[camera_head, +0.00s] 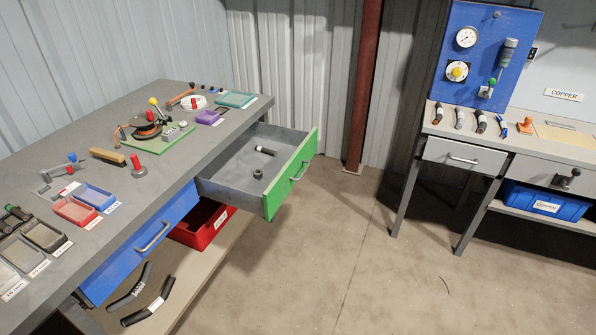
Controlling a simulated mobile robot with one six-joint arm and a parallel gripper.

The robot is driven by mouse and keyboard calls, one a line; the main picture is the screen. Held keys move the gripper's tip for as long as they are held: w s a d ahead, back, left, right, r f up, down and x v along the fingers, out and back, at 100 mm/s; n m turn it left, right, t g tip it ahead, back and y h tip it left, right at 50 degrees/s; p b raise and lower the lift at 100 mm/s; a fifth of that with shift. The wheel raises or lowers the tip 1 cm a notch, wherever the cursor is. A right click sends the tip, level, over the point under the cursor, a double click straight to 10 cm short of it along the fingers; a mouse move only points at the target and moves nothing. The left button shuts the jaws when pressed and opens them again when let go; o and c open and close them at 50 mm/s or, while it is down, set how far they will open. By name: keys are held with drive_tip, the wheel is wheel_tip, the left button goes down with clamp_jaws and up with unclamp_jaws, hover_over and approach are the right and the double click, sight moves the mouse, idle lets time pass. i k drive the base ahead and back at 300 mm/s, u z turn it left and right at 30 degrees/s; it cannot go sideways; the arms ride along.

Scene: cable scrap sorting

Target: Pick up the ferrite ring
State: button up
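A small dark ring-shaped piece (258,174), which looks like the ferrite ring, lies in the open green-fronted drawer (228,188) of the left workbench. It sits near the drawer's front right area, close to the green front panel. A short black cylinder (265,151) with a lighter mark lies farther back in the same drawer, apart from the ring. My gripper is not in view.
The grey workbench (75,135) holds trays, a cable reel (146,126) and tools. A blue-fronted drawer (153,240) is shut beside the open one. A red bin (203,229) stands below.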

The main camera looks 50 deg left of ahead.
sight(258, 174)
drive_tip(key=u, duration=3.9)
drive_tip(key=i, duration=0.1)
drive_tip(key=z, duration=2.05)
drive_tip(key=i, duration=1)
drive_tip(key=u, duration=0.05)
